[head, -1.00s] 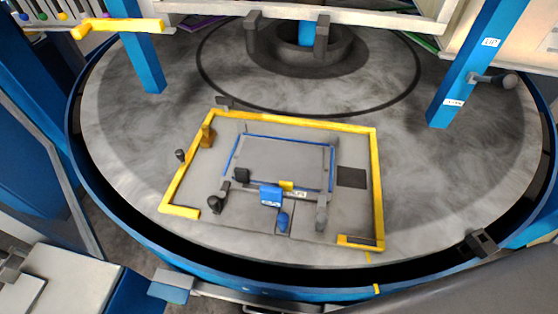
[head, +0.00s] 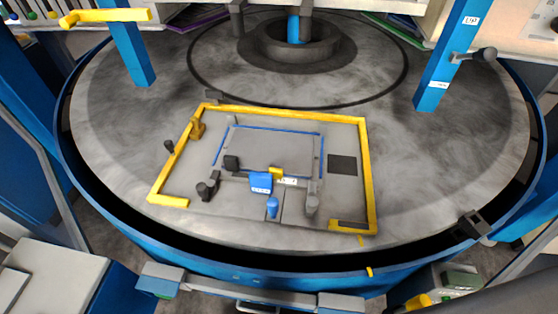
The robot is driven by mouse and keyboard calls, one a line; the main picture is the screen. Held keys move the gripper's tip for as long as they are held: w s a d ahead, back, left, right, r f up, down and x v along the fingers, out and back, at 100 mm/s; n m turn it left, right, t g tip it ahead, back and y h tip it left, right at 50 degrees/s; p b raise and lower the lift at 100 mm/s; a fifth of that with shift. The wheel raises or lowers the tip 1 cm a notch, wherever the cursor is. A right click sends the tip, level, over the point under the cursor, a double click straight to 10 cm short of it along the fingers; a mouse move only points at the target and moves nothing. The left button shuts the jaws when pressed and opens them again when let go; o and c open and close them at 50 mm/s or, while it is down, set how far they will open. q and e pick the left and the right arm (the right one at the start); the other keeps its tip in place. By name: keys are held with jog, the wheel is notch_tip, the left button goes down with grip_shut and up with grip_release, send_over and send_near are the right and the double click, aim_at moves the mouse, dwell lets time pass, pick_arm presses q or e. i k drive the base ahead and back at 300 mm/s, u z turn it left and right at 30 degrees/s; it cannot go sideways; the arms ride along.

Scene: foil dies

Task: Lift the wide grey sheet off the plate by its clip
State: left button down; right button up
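In the head view, a wide grey sheet (head: 268,150) lies flat on a grey plate (head: 343,190), between thin blue edge strips. The plate lies on a large round grey table, inside a yellow frame (head: 369,170). At the sheet's near edge are a labelled blue block (head: 261,183) and a small yellow piece (head: 276,172); I cannot tell which is the clip. Neither of my grippers shows in this view.
Dark and grey posts (head: 206,190) stand around the sheet's near edge, with a blue knob (head: 272,206) in front. Blue uprights (head: 442,55) rise at the table's back left and right. A dark hub (head: 297,45) stands at the back.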

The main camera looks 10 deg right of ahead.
aim_at(249, 149)
jog(key=k, duration=0.7)
jog(key=u, duration=0.75)
jog(key=k, duration=0.45)
jog(key=u, duration=0.45)
